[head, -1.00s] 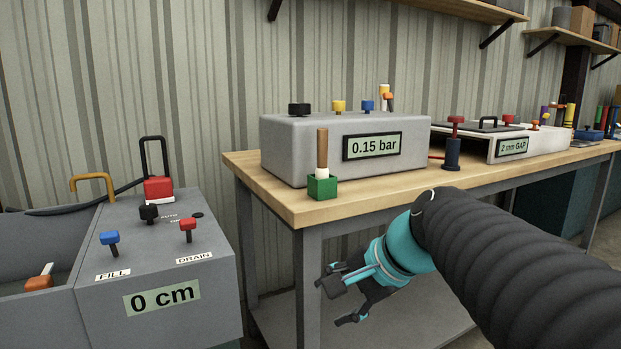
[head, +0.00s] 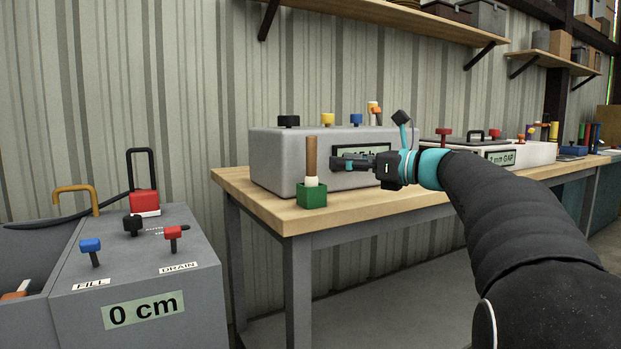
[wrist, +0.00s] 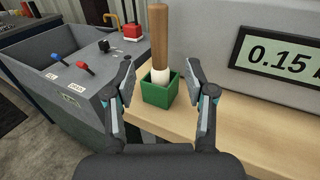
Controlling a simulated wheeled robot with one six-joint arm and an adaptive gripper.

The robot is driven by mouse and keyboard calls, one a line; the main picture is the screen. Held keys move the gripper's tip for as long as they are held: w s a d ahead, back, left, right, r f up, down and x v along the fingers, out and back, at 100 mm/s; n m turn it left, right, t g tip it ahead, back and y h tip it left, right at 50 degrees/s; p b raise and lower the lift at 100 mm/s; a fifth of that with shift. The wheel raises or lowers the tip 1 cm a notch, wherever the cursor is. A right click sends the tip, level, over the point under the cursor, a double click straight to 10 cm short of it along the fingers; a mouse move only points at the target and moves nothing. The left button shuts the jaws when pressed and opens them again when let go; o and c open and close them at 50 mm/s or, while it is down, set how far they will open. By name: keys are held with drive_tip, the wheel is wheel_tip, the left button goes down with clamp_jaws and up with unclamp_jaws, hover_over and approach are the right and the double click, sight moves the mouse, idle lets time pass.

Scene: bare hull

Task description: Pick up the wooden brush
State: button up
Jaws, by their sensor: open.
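The wooden brush (head: 311,158) stands upright in a small green holder (head: 312,197) at the near left corner of the wooden bench. It has a brown handle and a white lower part; its bottom is hidden in the holder. In the wrist view the brush (wrist: 158,40) and green holder (wrist: 160,92) show ahead, between the two fingers. My gripper (wrist: 162,95) is open and empty. In the head view my gripper (head: 345,163) is just right of the brush, level with its handle, with a gap between them.
A grey box (head: 270,160) with a pressure display and several knobs stands close behind the holder. A grey tank unit (head: 140,270) with levers stands left of the bench (head: 260,205). A white device (head: 535,154) is farther right.

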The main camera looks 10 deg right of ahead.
sight(311, 176)
drive_tip(key=shift+f+x, duration=0.15)
drive_tip(key=shift+x, duration=2.1)
drive_tip(key=shift+f+x, duration=0.2)
drive_tip(key=shift+x, duration=2.05)
drive_tip(key=shift+c, duration=0.3)
drive_tip(key=shift+s, duration=0.1)
clamp_jaws()
